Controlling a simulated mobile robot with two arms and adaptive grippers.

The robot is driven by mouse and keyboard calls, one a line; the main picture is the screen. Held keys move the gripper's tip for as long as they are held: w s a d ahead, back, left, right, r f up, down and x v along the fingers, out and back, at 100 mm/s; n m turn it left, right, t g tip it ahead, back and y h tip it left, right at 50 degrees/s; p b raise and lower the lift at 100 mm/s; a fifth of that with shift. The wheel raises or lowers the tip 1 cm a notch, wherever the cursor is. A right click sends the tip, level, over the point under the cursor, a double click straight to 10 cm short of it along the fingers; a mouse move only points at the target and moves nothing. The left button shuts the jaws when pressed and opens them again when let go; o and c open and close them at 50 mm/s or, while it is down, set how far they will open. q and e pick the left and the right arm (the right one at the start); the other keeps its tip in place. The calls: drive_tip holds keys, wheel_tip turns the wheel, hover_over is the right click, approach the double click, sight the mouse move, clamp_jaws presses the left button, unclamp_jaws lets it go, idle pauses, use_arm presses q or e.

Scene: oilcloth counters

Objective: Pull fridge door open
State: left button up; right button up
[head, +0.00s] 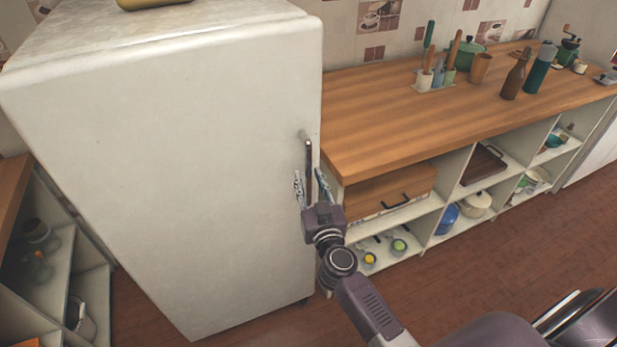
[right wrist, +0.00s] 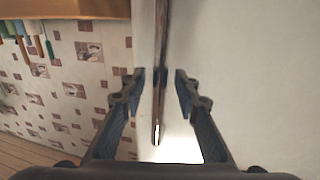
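The white fridge (head: 180,160) stands at the left in the head view, with its door shut. Its thin vertical metal handle (head: 309,160) is near the door's right edge. My right gripper (head: 311,180) is at the lower part of the handle. In the right wrist view the two fingers (right wrist: 158,85) are spread on either side of the handle (right wrist: 160,60), with a gap to it on each side. The fridge door (right wrist: 240,60) fills the right of that view. My left gripper is not in view.
A wooden counter (head: 390,110) with utensils, a brown bottle (head: 515,75) and a green pot (head: 467,55) stands right of the fridge, with open shelves below. More shelving (head: 50,270) stands at the left. The brown floor (head: 480,270) in front is clear.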

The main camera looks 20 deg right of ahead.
drive_tip(key=shift+w+d, duration=0.1)
drive_tip(key=shift+w, duration=0.3)
drive_tip(key=shift+c, duration=0.4)
clamp_jaws()
